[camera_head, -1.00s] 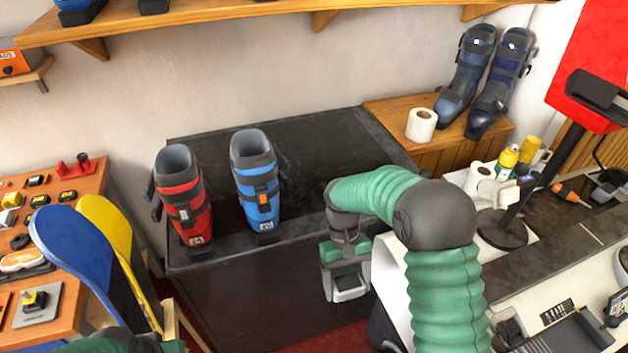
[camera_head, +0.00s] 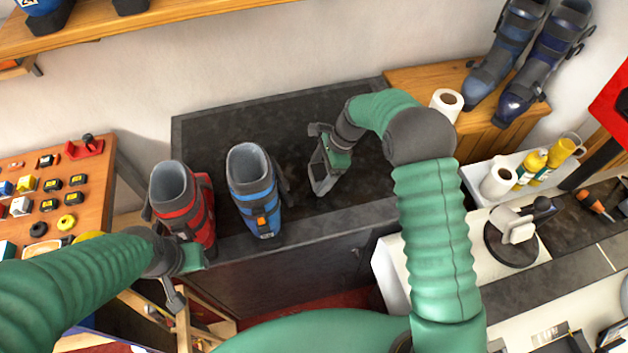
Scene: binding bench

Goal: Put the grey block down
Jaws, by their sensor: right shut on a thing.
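My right gripper (camera_head: 321,178) is over the black bench top (camera_head: 300,115), right of the blue boot. It is shut on the grey block, which is mostly hidden by the fingers and hard to tell from them. I cannot tell whether the block touches the bench top. My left gripper (camera_head: 178,290) is at the lower left, in front of the bench and below the red boot. Its fingers are small and partly hidden, so its opening is unclear.
A red boot (camera_head: 184,205) and a blue boot (camera_head: 255,190) stand at the bench's left front. Bare bench top lies behind and around the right gripper. A paper roll (camera_head: 446,104) and dark blue boots (camera_head: 540,60) stand on the wooden ledge at right.

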